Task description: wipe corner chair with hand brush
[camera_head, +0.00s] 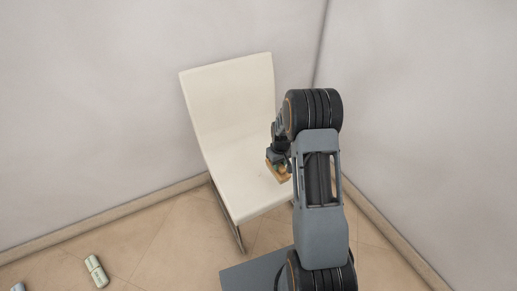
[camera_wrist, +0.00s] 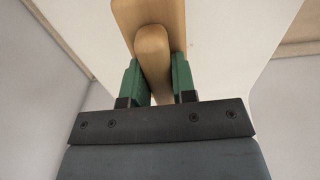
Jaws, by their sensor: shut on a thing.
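The white corner chair (camera_head: 232,120) stands in the corner, its tall back toward the walls and its seat toward me. My gripper (camera_head: 281,167) is over the right part of the seat, partly hidden by my arm. In the wrist view, my gripper (camera_wrist: 158,84) has its two green fingers shut on the light wooden hand brush (camera_wrist: 150,48), one on each side of its handle. The brush is at or close above the white seat (camera_wrist: 222,45); I cannot tell if it touches. Its bristles are hidden.
Pale walls (camera_head: 90,90) meet behind the chair, with a beige baseboard (camera_head: 120,211) along the floor. A light green-grey object (camera_head: 97,271) lies on the tiled floor at the lower left. A small pale object (camera_head: 18,287) shows at the bottom left edge. Floor left of the chair is mostly clear.

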